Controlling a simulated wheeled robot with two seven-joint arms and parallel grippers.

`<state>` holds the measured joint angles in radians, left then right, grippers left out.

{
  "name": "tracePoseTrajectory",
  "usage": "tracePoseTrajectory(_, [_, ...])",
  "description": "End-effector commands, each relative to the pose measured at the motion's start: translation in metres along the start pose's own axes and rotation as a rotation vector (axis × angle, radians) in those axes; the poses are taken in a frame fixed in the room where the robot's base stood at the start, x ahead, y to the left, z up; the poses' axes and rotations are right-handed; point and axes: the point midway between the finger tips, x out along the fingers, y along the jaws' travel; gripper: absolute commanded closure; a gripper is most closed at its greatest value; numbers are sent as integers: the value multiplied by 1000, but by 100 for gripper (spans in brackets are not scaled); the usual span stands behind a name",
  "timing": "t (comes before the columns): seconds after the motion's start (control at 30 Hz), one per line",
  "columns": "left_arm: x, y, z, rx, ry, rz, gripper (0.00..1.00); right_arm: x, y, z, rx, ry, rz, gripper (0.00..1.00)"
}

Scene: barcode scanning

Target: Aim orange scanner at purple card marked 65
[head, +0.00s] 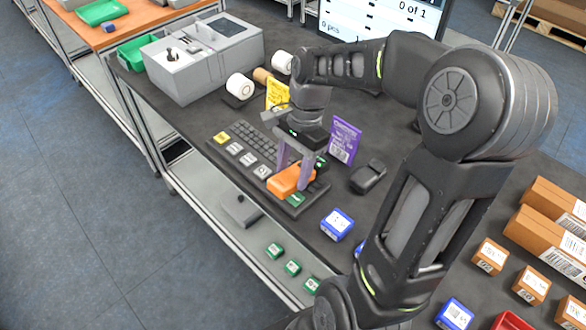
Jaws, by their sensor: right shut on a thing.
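A purple card (345,139) stands upright on the dark table, just right of my right gripper. Its printed text is too small to read. The orange scanner (291,181) is over the right end of the keyboard. My right gripper (293,166) points down with its purple-grey fingers shut on the scanner. I cannot tell whether the scanner touches the keyboard. The scanner is close in front of the card and apart from it. My left gripper is not in view.
A yellow card (277,94) stands behind the gripper. A black mouse (368,176) lies right of the keyboard (246,152). A blue box (337,224) sits near the front edge. A grey machine (204,57) is at the back left. Brown boxes (545,240) are at the right.

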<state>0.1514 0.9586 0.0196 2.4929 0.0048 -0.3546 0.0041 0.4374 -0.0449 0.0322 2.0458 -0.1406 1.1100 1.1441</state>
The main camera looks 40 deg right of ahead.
Motion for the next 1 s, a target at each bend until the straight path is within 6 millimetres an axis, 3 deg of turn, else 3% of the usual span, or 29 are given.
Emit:
tracePoseTrajectory(0.17, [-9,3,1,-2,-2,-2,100,-11,0,2,-1,1,-1,100])
tracePoseTrajectory(0.53, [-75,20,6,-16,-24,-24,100,-102,-1,23,-1,1,-3,100])
tracePoseTrajectory(0.6, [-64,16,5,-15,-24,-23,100,-106,-1,23,-1,2,-5,100])
tracePoseTrajectory(0.73, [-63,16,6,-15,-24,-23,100,-117,0,26,0,1,-2,100])
tracePoseTrajectory(1.0, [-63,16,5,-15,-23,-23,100,-117,0,26,-2,0,0,100])
